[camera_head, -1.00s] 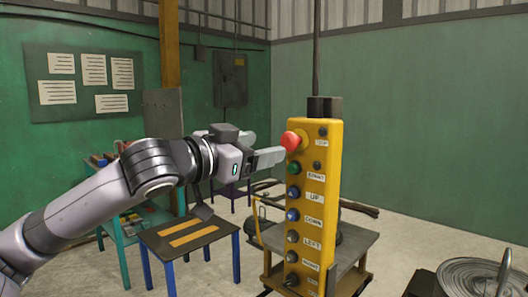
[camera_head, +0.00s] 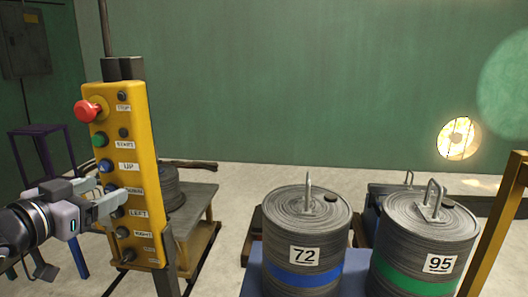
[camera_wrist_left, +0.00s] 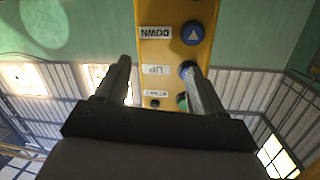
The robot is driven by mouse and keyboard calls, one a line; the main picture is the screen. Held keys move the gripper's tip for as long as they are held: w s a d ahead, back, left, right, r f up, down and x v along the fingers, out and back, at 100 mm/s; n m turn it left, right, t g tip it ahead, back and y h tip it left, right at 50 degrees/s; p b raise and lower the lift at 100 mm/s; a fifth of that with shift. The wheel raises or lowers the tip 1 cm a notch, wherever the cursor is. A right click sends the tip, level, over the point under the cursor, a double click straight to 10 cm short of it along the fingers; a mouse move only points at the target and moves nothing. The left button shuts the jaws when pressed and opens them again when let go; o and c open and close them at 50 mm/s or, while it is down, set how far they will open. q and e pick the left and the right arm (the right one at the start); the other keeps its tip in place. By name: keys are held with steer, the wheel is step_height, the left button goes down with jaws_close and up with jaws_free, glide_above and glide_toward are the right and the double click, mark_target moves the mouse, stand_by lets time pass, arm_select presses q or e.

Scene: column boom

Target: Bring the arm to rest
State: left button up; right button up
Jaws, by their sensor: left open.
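My left gripper (camera_head: 118,205) comes in from the left edge in the head view, beside the yellow control box (camera_head: 132,170), at the height of the DOWN and LEFT labels. Its fingers are apart and hold nothing. In the left wrist view the two fingers (camera_wrist_left: 157,80) stand on either side of the box's face (camera_wrist_left: 165,52), with the DOWN, UP and START labels upside down. The box carries a red button (camera_head: 87,111), a green button (camera_head: 100,140) and several blue and dark ones. Whether a fingertip touches the box I cannot tell. My right gripper is not in view.
Two grey drums, marked 72 (camera_head: 304,240) and 95 (camera_head: 425,240), stand at the right on a blue surface (camera_head: 257,270). A wooden table (camera_head: 200,205) stands behind the box. A yellow post (camera_head: 497,235) is at the right edge. A round lamp (camera_head: 459,139) glows before the green wall.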

arm_select(q)
steer(key=s+d+f+g+p, duration=0.1)
steer(key=s+d+f+g, duration=0.15)
steer(key=f, duration=1.25)
steer(key=s+d+f+g, duration=0.1)
steer(key=s+d+f, duration=0.2)
steer(key=s+f, duration=0.3)
steer(key=s+d+f+n+g+p, duration=0.1)
steer(key=s+d+f, duration=0.2)
steer(key=s+f, duration=0.4)
steer(key=s+d+f+n+g+y+p, duration=0.1)
steer(key=s+d+f, duration=0.2)
steer(key=s+f, duration=0.3)
step_height(320, 180, down, 5)
steer(key=shift+s+d+f, duration=0.1)
steer(key=shift+s+d, duration=0.05)
steer(key=shift+d, duration=0.05)
